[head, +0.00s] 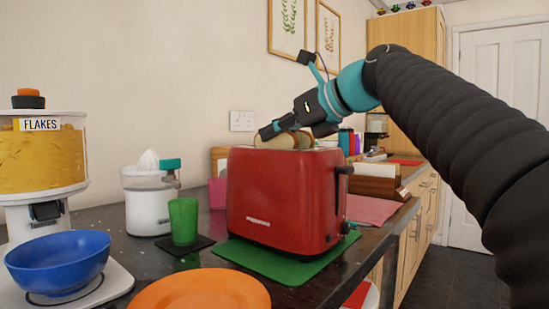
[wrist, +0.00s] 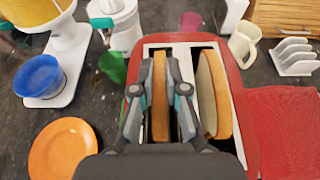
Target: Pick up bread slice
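Two bread slices stand upright in the slots of a red toaster. The left slice (wrist: 160,100) is between the two fingers of my gripper (wrist: 160,66) in the wrist view. The fingertips lie close along its two faces, and I cannot tell whether they press on it. The right slice (wrist: 212,95) is in the other slot, outside my fingers. In the head view my gripper (head: 292,129) is low over the top of the toaster (head: 280,200) and partly covers the slices (head: 273,142). The lower parts of both slices are hidden in the slots.
The toaster stands on a green mat (head: 270,262). A green cup (head: 183,220), a white juicer (head: 147,203), an orange plate (head: 200,290), a blue bowl (head: 58,262) and a flakes dispenser (head: 42,160) are to the left. A pink cloth (head: 370,210) lies to the right.

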